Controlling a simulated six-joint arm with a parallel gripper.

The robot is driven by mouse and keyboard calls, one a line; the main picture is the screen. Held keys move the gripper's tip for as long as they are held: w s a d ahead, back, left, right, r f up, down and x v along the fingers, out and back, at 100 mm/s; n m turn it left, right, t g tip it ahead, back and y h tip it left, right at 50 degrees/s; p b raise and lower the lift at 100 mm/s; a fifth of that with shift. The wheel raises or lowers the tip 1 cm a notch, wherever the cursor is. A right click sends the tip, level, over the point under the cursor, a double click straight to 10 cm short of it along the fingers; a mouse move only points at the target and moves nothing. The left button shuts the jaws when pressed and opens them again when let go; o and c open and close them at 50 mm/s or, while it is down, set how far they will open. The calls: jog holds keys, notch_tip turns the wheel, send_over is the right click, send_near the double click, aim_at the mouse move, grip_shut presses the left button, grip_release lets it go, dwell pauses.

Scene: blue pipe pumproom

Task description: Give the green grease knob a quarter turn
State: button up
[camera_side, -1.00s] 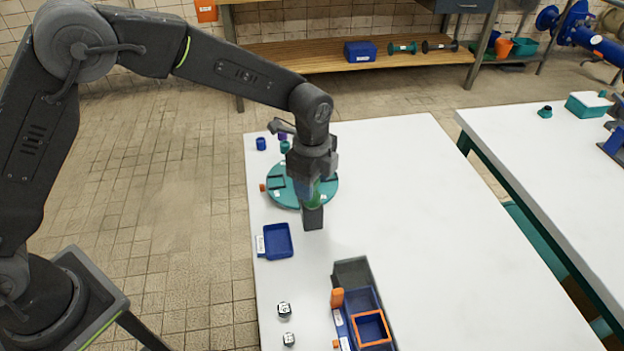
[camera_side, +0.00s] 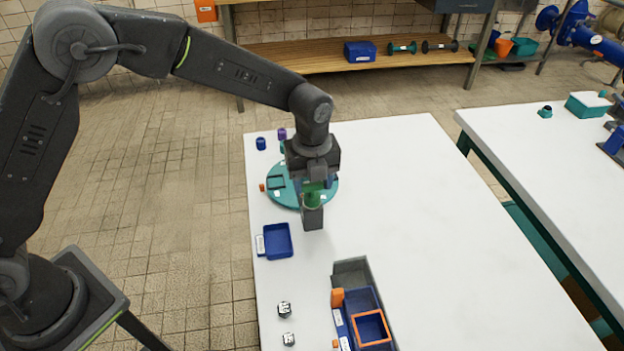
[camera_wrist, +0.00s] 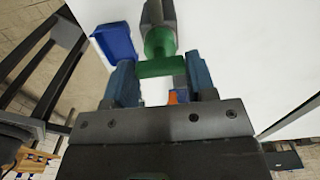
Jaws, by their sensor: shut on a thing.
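The green grease knob (camera_side: 312,198) sits on a dark grey block (camera_side: 313,219) on the white table, in front of a round teal tray. In the wrist view the knob (camera_wrist: 160,66) shows as a round neck with a flat green bar across its end. My gripper (camera_side: 317,186) is above the block with its jaws around the top of the knob. In the wrist view the blue fingers of my gripper (camera_wrist: 162,78) stand on either side of the green bar, shut on it. The finger contact is partly hidden in the side view.
The round teal tray (camera_side: 285,196) lies just behind the block. A blue tray (camera_side: 278,241) is to the left, and a bin with an orange frame (camera_side: 371,328) stands in front. Two small dice-like cubes (camera_side: 284,308) lie near the front. The table's right part (camera_side: 420,220) is clear.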

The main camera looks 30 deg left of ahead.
aim_at(312, 184)
jog(key=shift+r+m, duration=0.1)
jog(key=shift+m, duration=0.2)
jog(key=o, duration=0.9)
jog(key=shift+o, duration=0.2)
notch_tip(312, 184, up, 14)
dwell(0.5)
